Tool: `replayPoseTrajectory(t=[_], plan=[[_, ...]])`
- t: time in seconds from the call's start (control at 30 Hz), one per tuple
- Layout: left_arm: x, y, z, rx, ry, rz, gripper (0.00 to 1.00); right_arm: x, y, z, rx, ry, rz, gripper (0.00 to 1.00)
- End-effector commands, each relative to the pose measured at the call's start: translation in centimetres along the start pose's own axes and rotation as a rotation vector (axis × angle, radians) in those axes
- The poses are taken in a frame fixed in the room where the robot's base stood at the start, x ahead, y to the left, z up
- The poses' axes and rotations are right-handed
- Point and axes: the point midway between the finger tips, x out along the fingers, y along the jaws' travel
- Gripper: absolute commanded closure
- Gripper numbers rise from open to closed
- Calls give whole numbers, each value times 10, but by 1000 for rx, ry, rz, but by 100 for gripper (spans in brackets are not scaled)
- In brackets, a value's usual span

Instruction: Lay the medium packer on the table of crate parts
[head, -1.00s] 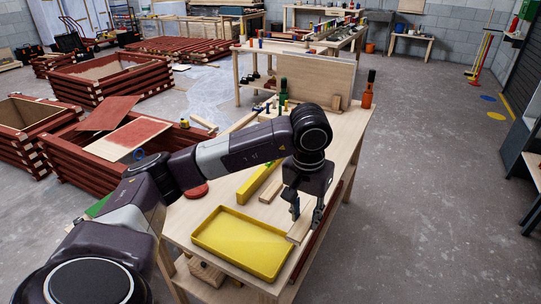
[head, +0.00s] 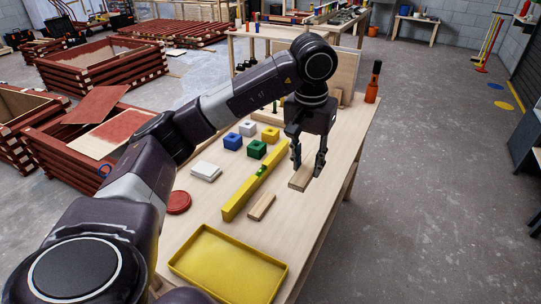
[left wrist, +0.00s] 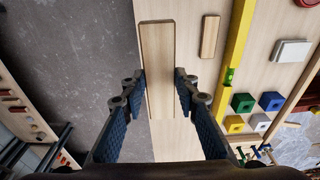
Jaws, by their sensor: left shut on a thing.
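My left gripper (head: 308,166) is shut on a flat pale wooden packer (head: 301,179). It is over the right side of the wooden table (head: 325,215). In the left wrist view the packer (left wrist: 158,65) lies lengthwise between the fingertips (left wrist: 161,78), close to the table edge. Whether its underside touches the table I cannot tell. A smaller wooden packer (head: 262,206) lies on the table, also in the left wrist view (left wrist: 210,37). My right gripper is not in view.
A yellow tray (head: 280,283) stands at the near end. A yellow spirit level (head: 240,196) lies left of the packers. An orange bottle (head: 371,90) stands at the far right corner.

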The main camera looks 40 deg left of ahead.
Motion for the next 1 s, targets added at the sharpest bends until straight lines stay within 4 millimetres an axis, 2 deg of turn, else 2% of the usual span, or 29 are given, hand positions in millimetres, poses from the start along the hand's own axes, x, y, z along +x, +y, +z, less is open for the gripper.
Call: replayPoseTrajectory(t=[0.17,0.47,0.6,0.7,0.83,1.0], plan=[[24,-1,4,0,-7,-4,96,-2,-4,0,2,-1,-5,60],[104,0,15,0,-9,-2,96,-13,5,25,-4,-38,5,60],[135,0,18,0,-5,-1,96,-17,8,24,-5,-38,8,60],[148,0,19,-1,-3,-1,96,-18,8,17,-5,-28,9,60],[157,0,19,-1,-1,0,96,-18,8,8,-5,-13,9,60],[175,0,23,0,-5,0,96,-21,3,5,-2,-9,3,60]])
